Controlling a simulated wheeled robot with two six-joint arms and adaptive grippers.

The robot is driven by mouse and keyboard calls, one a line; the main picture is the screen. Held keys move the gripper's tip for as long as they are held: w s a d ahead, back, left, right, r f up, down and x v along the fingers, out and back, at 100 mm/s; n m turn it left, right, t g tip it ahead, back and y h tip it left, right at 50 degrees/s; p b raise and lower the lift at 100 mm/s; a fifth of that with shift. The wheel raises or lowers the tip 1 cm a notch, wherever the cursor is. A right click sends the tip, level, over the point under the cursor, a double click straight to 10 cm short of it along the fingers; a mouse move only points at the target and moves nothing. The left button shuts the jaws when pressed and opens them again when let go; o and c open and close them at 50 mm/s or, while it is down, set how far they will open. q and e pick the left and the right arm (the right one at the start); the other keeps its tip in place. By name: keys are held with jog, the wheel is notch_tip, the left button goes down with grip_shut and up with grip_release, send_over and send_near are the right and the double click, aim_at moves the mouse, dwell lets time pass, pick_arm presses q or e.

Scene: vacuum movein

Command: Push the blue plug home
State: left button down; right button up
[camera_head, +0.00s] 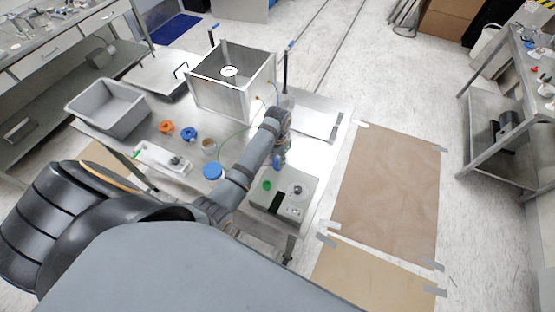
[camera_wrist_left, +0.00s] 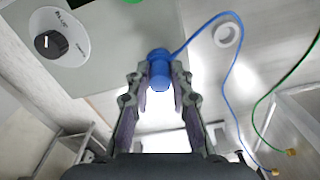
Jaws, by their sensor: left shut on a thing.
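The blue plug (camera_wrist_left: 160,72) shows in the left wrist view between my left fingertips (camera_wrist_left: 161,88), with a blue cable leaving it to the upper right. My left gripper is shut on it. In the head view my left gripper (camera_head: 281,153) points down at the back edge of the grey-green control unit (camera_head: 262,204), and a bit of the blue plug (camera_head: 277,163) shows there. In the wrist view the plug's far end lies at the edge of the unit (camera_wrist_left: 105,40). Its socket is hidden, so I cannot tell how deep the plug sits.
The unit carries a black knob (camera_wrist_left: 50,44) and a green button (camera_head: 267,185). An open metal chamber (camera_head: 212,100) stands at the back of the table, a grey bin (camera_head: 110,106) at the left. Orange and blue rings (camera_head: 190,134) and a green cable (camera_wrist_left: 269,98) lie nearby.

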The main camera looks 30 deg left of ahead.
pick_arm(q)
jog(key=shift+s+f, duration=0.15)
dwell(0.8)
jog(key=c, duration=1.3)
grip_release()
jog(key=shift+o, duration=1)
jog(key=o, duration=0.5)
jog(key=shift+c, duration=0.2)
jog(key=shift+r, duration=2.6)
